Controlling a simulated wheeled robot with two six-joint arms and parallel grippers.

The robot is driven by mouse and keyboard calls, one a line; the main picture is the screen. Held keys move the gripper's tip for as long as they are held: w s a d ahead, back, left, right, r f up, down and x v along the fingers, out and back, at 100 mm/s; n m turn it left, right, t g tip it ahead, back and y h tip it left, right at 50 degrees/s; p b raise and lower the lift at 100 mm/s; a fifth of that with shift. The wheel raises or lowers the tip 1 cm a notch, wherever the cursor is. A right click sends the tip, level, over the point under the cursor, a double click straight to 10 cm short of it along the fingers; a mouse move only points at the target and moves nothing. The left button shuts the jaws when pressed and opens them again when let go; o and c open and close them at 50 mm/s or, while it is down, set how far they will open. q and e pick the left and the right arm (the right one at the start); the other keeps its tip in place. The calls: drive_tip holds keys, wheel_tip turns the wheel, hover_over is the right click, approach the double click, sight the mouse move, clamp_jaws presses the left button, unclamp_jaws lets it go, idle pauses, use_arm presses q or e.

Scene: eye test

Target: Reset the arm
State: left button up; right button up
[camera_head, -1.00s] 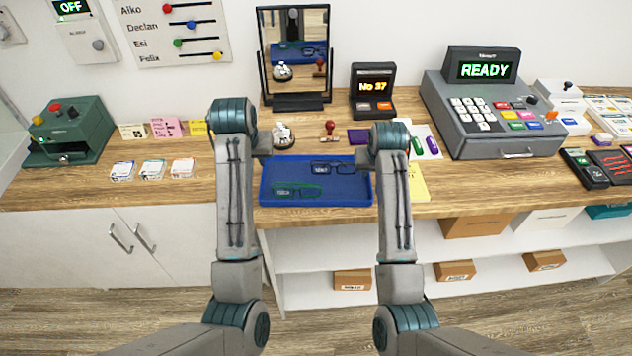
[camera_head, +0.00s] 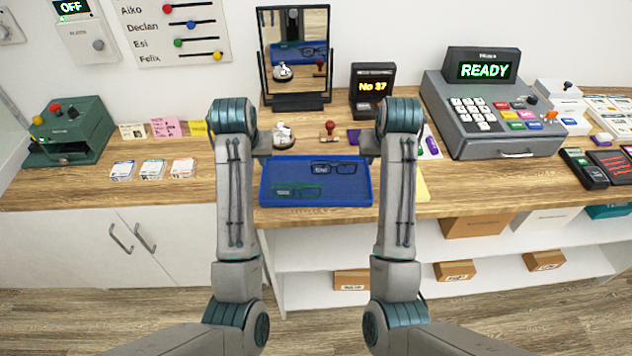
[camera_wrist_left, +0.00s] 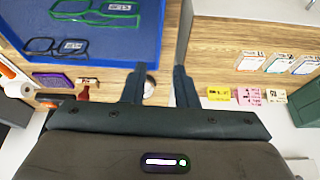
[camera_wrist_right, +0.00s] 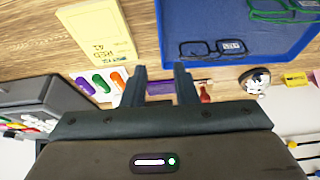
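My left arm and right arm reach forward over the counter from the bottom of the head view. My left gripper (camera_head: 264,146) is above the counter by the blue tray's back left corner. Its two fingers stand apart with nothing between them in the left wrist view (camera_wrist_left: 159,80). My right gripper (camera_head: 366,148) is by the tray's back right corner, partly hidden by its own arm. Its fingers are also apart and empty in the right wrist view (camera_wrist_right: 160,78). The blue tray (camera_head: 315,201) holds green-framed glasses (camera_head: 297,190) and dark-framed glasses (camera_head: 333,168).
A bell (camera_head: 283,136), a red stamp (camera_head: 328,131) and a mirror (camera_head: 294,101) stand behind the tray. A display (camera_head: 373,80) reads No 37. A cash register (camera_head: 490,120) stands right, a green machine (camera_head: 68,133) left. Small cards (camera_head: 152,169) lie left of my left arm.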

use_arm(q)
drive_tip(key=shift+f, duration=0.1)
use_arm(e)
drive_tip(key=shift+f, duration=0.1)
idle(0.4)
